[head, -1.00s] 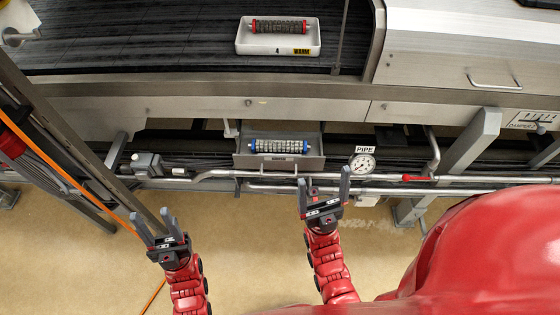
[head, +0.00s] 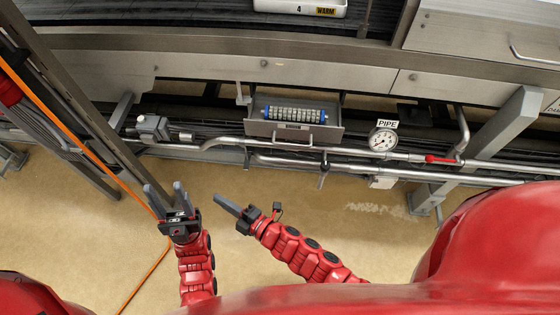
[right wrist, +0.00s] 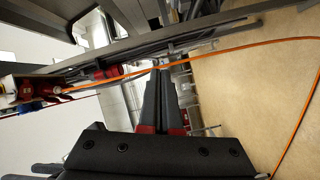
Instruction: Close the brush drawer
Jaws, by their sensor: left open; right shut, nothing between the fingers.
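The brush drawer (head: 292,132) is a grey metal drawer under the conveyor in the head view. It stands pulled out, with a bar handle on its front. A roller brush with blue ends (head: 295,114) lies inside it. My right gripper (head: 226,203) is shut and empty, below and left of the drawer, pointing left. Its closed fingers also show in the right wrist view (right wrist: 160,98). My left gripper (head: 165,194) is open and empty, further left and below the pipes. Neither gripper touches the drawer.
Metal pipes (head: 390,172) run just below the drawer, with a gauge (head: 382,140) and a red valve handle (head: 443,159) to its right. A white tray (head: 300,7) sits on the conveyor above. An orange cable (head: 80,145) hangs at the left. The floor below is open.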

